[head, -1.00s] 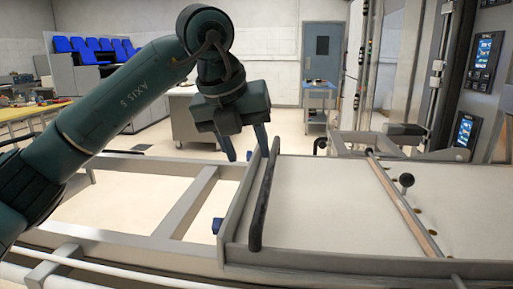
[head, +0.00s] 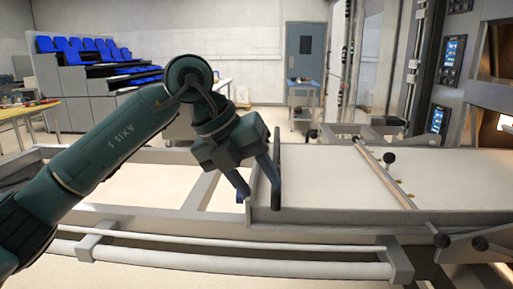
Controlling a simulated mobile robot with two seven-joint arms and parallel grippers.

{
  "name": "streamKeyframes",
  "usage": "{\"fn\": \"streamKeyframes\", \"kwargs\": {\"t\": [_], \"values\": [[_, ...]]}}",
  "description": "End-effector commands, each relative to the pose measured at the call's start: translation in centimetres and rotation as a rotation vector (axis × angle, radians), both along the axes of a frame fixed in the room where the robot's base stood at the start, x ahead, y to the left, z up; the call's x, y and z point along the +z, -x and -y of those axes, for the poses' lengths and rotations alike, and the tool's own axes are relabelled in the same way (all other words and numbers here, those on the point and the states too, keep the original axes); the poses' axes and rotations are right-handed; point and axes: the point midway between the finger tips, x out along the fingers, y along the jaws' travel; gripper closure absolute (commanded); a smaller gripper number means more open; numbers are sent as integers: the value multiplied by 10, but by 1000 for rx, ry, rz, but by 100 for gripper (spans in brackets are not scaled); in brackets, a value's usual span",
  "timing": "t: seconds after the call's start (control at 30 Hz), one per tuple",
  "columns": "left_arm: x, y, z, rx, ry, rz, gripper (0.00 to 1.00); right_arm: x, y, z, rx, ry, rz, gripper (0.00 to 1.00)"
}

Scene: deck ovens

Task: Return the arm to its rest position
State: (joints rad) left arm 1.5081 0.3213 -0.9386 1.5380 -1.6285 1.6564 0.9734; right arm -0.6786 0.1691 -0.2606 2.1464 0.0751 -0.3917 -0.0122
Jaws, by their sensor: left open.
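My left arm comes in from the left in the head view. Its gripper (head: 259,189) points down with two dark fingers spread apart, and nothing shows between them. The fingers are close to the dark upright handle bar (head: 277,170) at the left end of the loader bed (head: 325,180). The right finger overlaps the bar in the picture, and I cannot tell whether they touch. My right gripper is not in view.
A grey metal frame (head: 170,157) with rails runs along the front and left. Deck ovens with control panels (head: 453,58) stand at the right. A steel cart (head: 302,95) stands behind, and blue seats (head: 75,47) at back left.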

Motion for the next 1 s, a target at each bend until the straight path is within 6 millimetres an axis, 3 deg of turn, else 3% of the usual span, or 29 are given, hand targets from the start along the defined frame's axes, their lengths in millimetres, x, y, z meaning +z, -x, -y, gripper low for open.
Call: {"fn": "streamKeyframes", "kwargs": {"t": [0.2,0.33,0.47,0.63,0.77,0.87,1.0], "values": [[-33,41,53,-197,361,-199,57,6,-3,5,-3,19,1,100],[-36,68,77,-254,694,-345,57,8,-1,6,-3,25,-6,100],[-27,80,83,-204,1066,-483,57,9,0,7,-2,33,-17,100],[-29,65,58,52,1507,-628,57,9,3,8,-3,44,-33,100],[-58,43,22,377,1765,-715,57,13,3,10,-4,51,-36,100],[-101,31,-12,691,1892,-767,57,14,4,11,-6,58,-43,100],[-183,38,-60,1191,1941,-832,57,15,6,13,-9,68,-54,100]]}}
